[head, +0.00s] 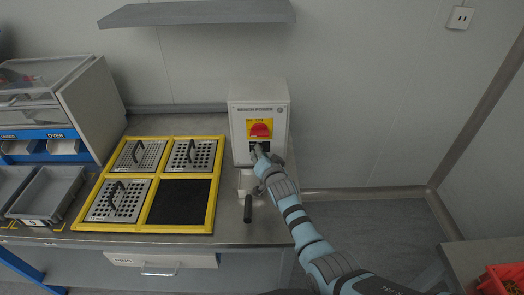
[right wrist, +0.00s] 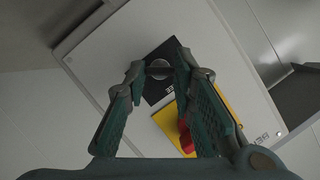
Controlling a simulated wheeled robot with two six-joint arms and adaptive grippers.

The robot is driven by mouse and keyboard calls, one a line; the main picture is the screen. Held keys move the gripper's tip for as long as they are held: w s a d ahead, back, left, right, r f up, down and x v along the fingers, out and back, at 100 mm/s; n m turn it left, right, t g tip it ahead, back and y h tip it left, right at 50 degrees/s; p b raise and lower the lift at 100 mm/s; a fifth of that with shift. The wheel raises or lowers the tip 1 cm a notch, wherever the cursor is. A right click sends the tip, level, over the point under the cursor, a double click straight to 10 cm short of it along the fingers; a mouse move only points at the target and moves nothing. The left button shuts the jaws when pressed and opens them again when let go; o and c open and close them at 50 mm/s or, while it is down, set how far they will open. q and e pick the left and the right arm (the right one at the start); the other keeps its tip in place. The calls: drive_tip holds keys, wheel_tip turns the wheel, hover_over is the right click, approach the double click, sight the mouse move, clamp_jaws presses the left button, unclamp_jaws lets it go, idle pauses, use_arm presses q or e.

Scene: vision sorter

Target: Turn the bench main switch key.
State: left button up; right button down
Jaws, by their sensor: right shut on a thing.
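The bench power box (head: 243,98) is a light grey cabinet at the right end of the bench, against the wall. A red rotary knob on a yellow plate (head: 260,129) is on its front; the yellow plate also shows in the right wrist view (right wrist: 222,108). Below it is a black plate (right wrist: 154,90) with the round key switch (right wrist: 159,64). My right gripper (right wrist: 160,72) is at this switch, its fingertips shut on the key, which is mostly hidden between them. In the head view the right gripper (head: 258,152) covers the switch. My left gripper is not in view.
A yellow frame (head: 152,229) with several perforated plates and one black square lies on the bench. A black-handled lever (head: 248,208) stands below the box. Grey trays (head: 47,196) are at left, a shelf (head: 197,12) above, a red bin (head: 503,278) at lower right.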

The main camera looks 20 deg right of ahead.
drive_tip(key=shift+a+n+g+h+b, duration=0.15)
drive_tip(key=shift+n+g+h+b, duration=0.2)
drive_tip(key=shift+n+h+b, duration=0.65)
drive_tip(key=shift+a+n+g+h+b, duration=0.1)
drive_tip(key=shift+n+g+h+b, duration=0.4)
drive_tip(key=shift+n+b, duration=0.8)
drive_tip(key=shift+n, duration=0.3)
drive_tip(key=c, duration=1.4)
unclamp_jaws()
drive_tip(key=shift+o, duration=0.2)
